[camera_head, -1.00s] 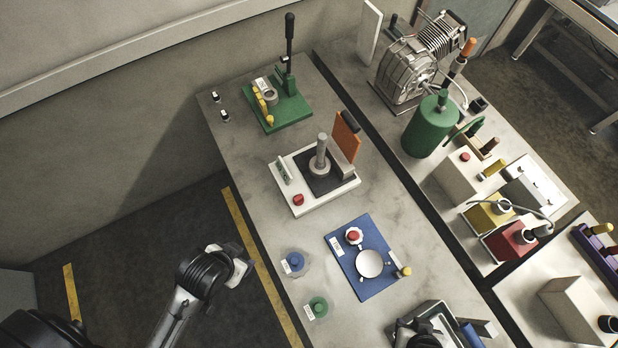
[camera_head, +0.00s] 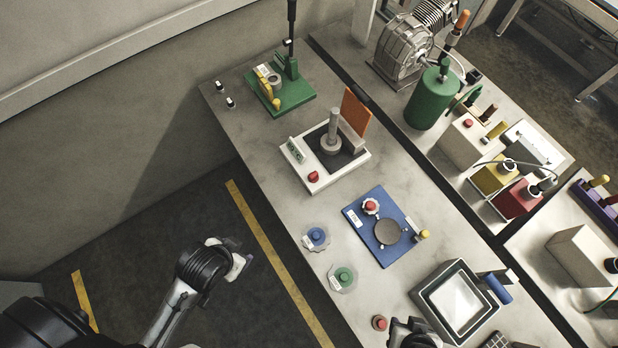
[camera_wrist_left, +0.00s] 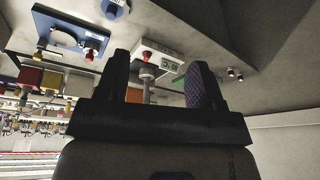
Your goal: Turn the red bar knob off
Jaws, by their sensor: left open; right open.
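A small round red knob (camera_head: 379,322) sits near the bench's front edge at the bottom of the head view. It is in line with a blue knob (camera_head: 316,236) and a green knob (camera_head: 344,276); whether it has a bar shape is too small to tell. My right gripper (camera_head: 415,332) is just right of this red knob, partly cut off by the lower edge, open. Contact cannot be told. My left gripper (camera_wrist_left: 157,92) shows in the left wrist view with its dark fingers apart and nothing between them. The left arm hangs over the floor, clear of the bench.
Other red parts are a button on the white fixture (camera_head: 300,171) and a knob on the blue plate (camera_head: 366,238). A framed screen (camera_head: 430,290) with a blue handle stands right of my right gripper. A green lever press (camera_head: 285,98) stands farther back.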

